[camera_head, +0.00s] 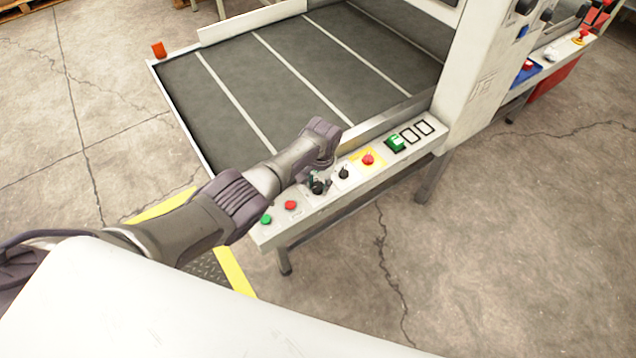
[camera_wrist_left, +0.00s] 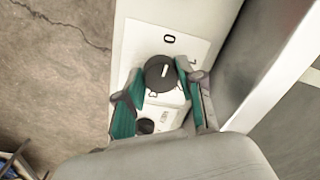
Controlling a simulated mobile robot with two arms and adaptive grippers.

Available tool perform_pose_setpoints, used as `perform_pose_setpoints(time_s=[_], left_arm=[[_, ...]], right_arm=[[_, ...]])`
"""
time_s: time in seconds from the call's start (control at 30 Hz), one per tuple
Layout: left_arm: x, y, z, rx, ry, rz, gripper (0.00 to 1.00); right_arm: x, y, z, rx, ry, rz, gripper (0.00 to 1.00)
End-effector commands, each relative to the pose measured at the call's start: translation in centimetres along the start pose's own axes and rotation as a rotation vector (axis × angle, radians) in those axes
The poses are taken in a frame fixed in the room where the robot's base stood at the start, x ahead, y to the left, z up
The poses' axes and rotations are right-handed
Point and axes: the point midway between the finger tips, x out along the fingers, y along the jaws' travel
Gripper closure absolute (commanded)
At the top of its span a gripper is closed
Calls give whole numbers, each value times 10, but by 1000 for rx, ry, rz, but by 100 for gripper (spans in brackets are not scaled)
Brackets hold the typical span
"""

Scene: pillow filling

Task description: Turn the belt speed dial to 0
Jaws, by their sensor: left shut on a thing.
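The held dial (camera_wrist_left: 159,74) is a round black knob on a white plate, with "0" printed above it in the left wrist view. Its short white mark points up, roughly toward that 0. My left gripper (camera_wrist_left: 154,88) has its green-padded fingers on both sides of the knob and is shut on it. In the head view, the left gripper (camera_head: 321,183) is down on the control panel (camera_head: 268,236), at a black knob (camera_head: 317,188) between the red button and another black knob. My right gripper is not in view.
Along the panel are a green button (camera_head: 266,219), a red button (camera_head: 290,205), a second black knob (camera_head: 344,173), a red emergency stop (camera_head: 367,159) and a green switch (camera_head: 396,144). The dark conveyor belt (camera_head: 230,90) lies behind. Open floor is at the right.

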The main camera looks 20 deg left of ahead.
Motion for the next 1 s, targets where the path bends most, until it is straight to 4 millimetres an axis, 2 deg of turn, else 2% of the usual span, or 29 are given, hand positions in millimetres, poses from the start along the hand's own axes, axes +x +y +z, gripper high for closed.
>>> perform_pose_setpoints(time_s=[0.63, 0.67, 0.7, 0.8, 1.0], left_arm=[[-1, 0, -1, -53, 0, 0, 97], [-1, 0, -1, -53, 0, 0, 59], [-1, 0, -1, -52, 0, 0, 52], [-1, 0, -1, -52, -1, 0, 37], [0, 0, -1, -51, -2, 0, 37]], right_arm=[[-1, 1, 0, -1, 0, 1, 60], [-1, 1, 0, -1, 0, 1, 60], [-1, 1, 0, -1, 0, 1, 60], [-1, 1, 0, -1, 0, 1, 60], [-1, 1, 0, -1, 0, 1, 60]])
